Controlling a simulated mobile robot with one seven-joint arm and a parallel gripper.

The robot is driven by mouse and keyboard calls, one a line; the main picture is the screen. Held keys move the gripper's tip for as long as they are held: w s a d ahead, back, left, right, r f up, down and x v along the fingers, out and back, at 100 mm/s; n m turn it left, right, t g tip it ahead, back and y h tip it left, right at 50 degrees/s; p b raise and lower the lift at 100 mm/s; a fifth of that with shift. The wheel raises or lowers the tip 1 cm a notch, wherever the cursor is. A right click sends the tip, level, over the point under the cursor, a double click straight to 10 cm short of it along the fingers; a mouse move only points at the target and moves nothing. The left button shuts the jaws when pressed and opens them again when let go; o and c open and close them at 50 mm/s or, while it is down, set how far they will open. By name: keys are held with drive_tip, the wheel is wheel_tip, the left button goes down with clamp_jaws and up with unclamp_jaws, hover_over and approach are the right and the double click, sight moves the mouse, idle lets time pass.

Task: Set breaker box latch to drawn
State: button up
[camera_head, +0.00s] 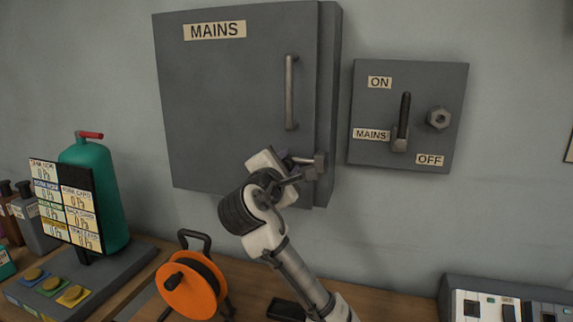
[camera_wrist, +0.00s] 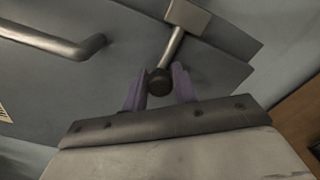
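The grey breaker box (camera_head: 235,95), labelled MAINS, is on the wall with its door closed. Its latch (camera_head: 306,160) is a small metal bar at the door's lower right edge. In the wrist view the latch shows as a block and rod (camera_wrist: 172,45) ending in a dark round knob (camera_wrist: 160,84). My gripper (camera_head: 291,174) is at the latch. In the wrist view its two purple fingers (camera_wrist: 160,90) stand close on either side of the knob and look shut on it. The head view partly hides the contact.
A vertical door handle (camera_head: 291,92) is above the latch. A switch panel (camera_head: 407,115) with an upright lever is to the right.

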clamp_jaws()
drive_tip(key=a, duration=0.1)
drive_tip(key=w+a, duration=0.1)
drive_tip(key=a, duration=0.1)
drive_tip(key=shift+a+r, duration=0.1)
drive_tip(key=shift+a, duration=0.1)
drive_tip(key=o, duration=0.7)
unclamp_jaws()
drive_tip(key=shift+w+a, duration=0.1)
drive_tip(key=shift+o, duration=0.2)
drive_tip(key=b+v, duration=0.3)
drive_tip(key=v, duration=1.1)
drive_tip(key=shift+b, duration=0.3)
